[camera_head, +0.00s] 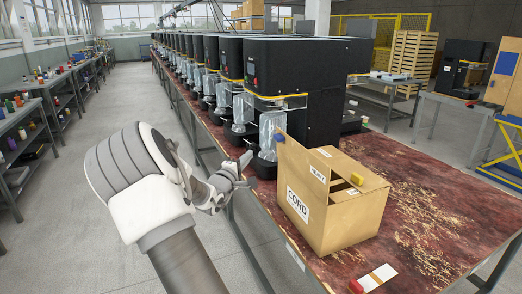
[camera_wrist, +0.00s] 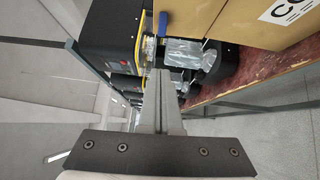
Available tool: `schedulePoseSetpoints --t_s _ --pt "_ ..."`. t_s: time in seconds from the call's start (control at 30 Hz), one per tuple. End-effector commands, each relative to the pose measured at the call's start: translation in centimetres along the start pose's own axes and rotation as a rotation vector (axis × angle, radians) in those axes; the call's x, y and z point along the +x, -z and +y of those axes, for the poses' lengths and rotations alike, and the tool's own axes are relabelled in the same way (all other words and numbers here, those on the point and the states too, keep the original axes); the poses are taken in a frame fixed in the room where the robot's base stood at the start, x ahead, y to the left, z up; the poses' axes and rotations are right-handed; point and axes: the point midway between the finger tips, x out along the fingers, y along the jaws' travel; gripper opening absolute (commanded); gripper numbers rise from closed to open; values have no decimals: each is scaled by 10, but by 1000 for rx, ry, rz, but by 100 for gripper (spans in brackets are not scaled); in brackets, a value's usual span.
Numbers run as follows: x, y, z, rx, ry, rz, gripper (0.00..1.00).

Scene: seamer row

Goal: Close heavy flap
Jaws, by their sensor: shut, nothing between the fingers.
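A brown cardboard box (camera_head: 335,221) with a CORD label stands on the red worn table. Its top is partly open, with a dark gap near a yellow tab (camera_head: 357,179). One flap (camera_head: 292,155) stands raised at the box's left back side, with a blue tab (camera_head: 280,138) at its upper end. A small label (camera_head: 317,174) lies at the top; its print is too small to read surely. My gripper (camera_head: 243,164) is left of the box, apart from it, shut and empty. In the wrist view, the fingers (camera_wrist: 160,78) point toward the blue tab (camera_wrist: 163,23) and cardboard.
A row of black seamer machines (camera_head: 300,66) with clear bags (camera_head: 271,130) stands behind the box along the table (camera_head: 425,205). A white-and-red card (camera_head: 378,277) lies at the table's front. Shelves with bottles (camera_head: 25,112) line the left; the aisle floor between is clear.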

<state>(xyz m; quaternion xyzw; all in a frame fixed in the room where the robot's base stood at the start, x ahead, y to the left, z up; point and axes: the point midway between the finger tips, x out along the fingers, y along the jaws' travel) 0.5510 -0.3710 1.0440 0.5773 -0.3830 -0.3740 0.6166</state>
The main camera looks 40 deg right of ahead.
Motion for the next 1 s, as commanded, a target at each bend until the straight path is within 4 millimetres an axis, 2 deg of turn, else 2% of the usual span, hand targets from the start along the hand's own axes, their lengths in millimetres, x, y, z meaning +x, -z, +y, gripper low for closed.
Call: schedulePoseSetpoints --t_s 0.57,0.6,0.8,1.0 --pt "99 -2 -2 2 2 0 0" --pt "104 -9 -2 3 3 -3 0" --pt "119 -24 -1 3 4 0 0" --pt "123 -28 -1 3 4 2 0"
